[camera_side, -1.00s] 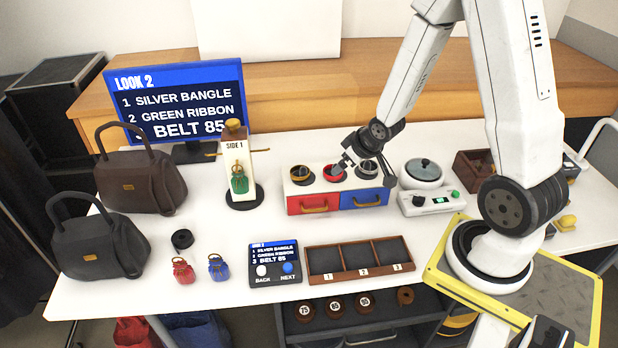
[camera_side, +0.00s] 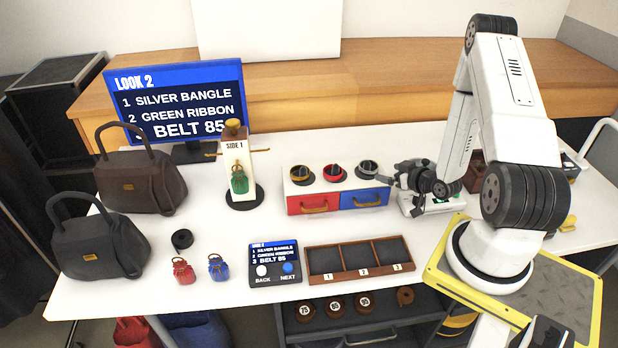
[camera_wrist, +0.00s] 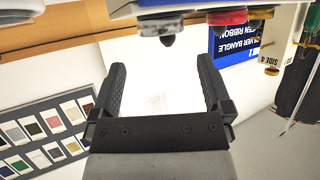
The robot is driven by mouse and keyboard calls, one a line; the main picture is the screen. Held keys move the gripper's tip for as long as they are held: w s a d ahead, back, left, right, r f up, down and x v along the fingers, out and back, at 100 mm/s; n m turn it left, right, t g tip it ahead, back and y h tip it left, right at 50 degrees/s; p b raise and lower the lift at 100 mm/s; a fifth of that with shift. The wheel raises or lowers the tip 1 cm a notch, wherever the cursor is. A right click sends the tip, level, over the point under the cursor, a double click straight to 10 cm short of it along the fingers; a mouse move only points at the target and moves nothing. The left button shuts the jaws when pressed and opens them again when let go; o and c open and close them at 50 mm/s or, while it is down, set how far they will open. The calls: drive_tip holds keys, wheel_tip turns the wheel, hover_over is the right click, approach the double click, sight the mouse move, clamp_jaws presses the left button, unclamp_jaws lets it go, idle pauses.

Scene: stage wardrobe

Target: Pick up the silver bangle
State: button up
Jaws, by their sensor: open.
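The silver bangle (camera_side: 367,167) sits around the dark post at the right end of the drawer box's (camera_side: 337,185) top, above the blue drawer. My gripper (camera_side: 387,177) is just right of the box, turned sideways with its fingers towards it. In the wrist view my gripper (camera_wrist: 162,64) is open, with nothing between its fingers. That view is upside down; the silver bangle (camera_wrist: 160,21) shows ahead at the top, beyond the fingertips and apart from them.
A red bangle (camera_side: 334,172) and a gold bangle (camera_side: 302,174) sit to the left on the same box. A scale (camera_side: 414,207) is partly hidden under my arm. A divided wooden tray (camera_side: 358,259) lies in front. The monitor (camera_side: 175,108) lists the silver bangle first.

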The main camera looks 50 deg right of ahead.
sight(372, 166)
drive_tip(key=shift+x, duration=3.9)
drive_tip(key=shift+r, duration=0.2)
drive_tip(key=c, duration=0.9)
drive_tip(key=shift+c, duration=0.2)
drive_tip(key=shift+d+r, duration=0.1)
drive_tip(key=shift+r, duration=0.05)
wheel_tip(372, 166, up, 10)
drive_tip(key=shift+w, duration=0.1)
